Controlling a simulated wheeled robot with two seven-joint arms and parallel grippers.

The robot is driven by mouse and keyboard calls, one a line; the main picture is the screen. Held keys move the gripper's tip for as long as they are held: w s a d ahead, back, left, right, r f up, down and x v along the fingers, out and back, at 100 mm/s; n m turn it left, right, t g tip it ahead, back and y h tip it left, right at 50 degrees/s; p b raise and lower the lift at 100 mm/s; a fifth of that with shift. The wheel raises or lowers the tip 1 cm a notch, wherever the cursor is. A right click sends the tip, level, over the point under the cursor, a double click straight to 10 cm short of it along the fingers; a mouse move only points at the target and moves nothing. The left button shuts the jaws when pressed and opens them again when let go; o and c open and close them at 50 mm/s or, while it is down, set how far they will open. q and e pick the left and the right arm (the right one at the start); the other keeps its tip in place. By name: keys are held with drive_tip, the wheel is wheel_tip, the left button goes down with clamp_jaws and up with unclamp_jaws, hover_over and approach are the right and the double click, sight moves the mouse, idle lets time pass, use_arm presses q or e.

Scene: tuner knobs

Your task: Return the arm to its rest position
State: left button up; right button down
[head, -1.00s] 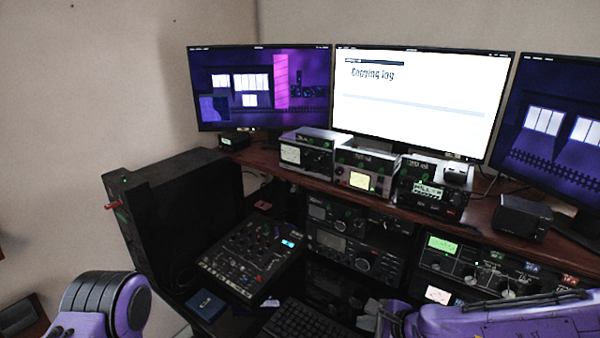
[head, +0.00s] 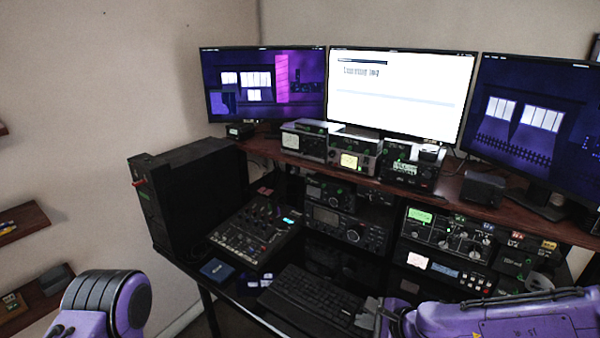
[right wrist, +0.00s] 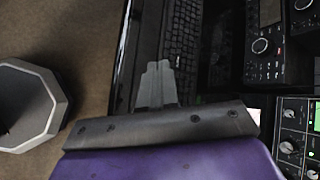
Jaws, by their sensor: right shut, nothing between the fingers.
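My right gripper (head: 368,312) is at the bottom of the head view, beside the right end of the keyboard. It also shows in the right wrist view (right wrist: 156,84), where its two grey fingers are together with nothing between them. It appears apart from the equipment. The tuner with knobs (head: 445,234) and a green lit display stands under the shelf on the right. Part of its knobbed panel shows at the right edge of the right wrist view (right wrist: 291,145). A purple joint of my left arm shows at bottom left; the left gripper is out of view.
A keyboard (head: 312,298) and a mixer (head: 257,232) lie on the black desk. A black computer case (head: 200,192) stands at left. Radios and three monitors fill the back. In the right wrist view, a grey octagonal object (right wrist: 28,105) stands left, beside bare floor.

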drive_tip(key=s+d+f+n+g+h+b, duration=0.25)
drive_tip(key=s+f, duration=0.45)
drive_tip(key=f, duration=0.4)
drive_tip(key=s+d+f+n+g+h+b, duration=0.1)
drive_tip(key=s+d+f+n+h+b, duration=0.15)
drive_tip(key=s+f, duration=0.6)
use_arm(q)
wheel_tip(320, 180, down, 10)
drive_tip(key=b, duration=0.4)
drive_tip(key=shift+b, duration=0.4)
use_arm(e)
drive_tip(key=s+d+f+n+h, duration=0.4)
drive_tip(key=s+d+f+n, duration=0.3)
drive_tip(key=s+d+f, duration=0.3)
drive_tip(key=s+f, duration=0.1)
drive_tip(key=s, duration=0.1)
drive_tip(key=shift+s+n, duration=0.35)
drive_tip(key=shift+n, duration=0.05)
